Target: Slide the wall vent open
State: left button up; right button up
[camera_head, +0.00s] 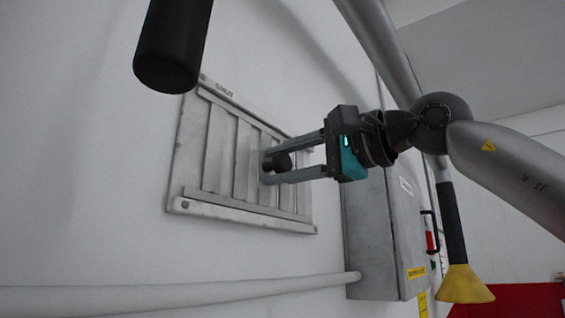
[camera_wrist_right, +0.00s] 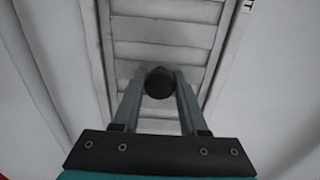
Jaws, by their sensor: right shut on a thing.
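The wall vent (camera_head: 222,150) is a pale grey slatted panel in a frame on the white wall, left of centre in the head view. It also shows in the right wrist view (camera_wrist_right: 165,30). A dark round knob (camera_head: 281,161) stands out from the slats. My right gripper (camera_head: 268,168) comes in from the right and is shut on the knob, with one finger on each side. In the right wrist view the knob (camera_wrist_right: 159,83) sits between the fingertips. The panel behind the fingers is partly hidden. My left gripper is not in view.
A grey metal box (camera_head: 375,235) with yellow labels is on the wall right of the vent. A white pipe (camera_head: 180,297) runs along the wall below. A black cylinder (camera_head: 170,60) hangs at the top left. A yellow cone-ended shape (camera_head: 464,285) hangs at the lower right.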

grip_shut()
dwell(0.8)
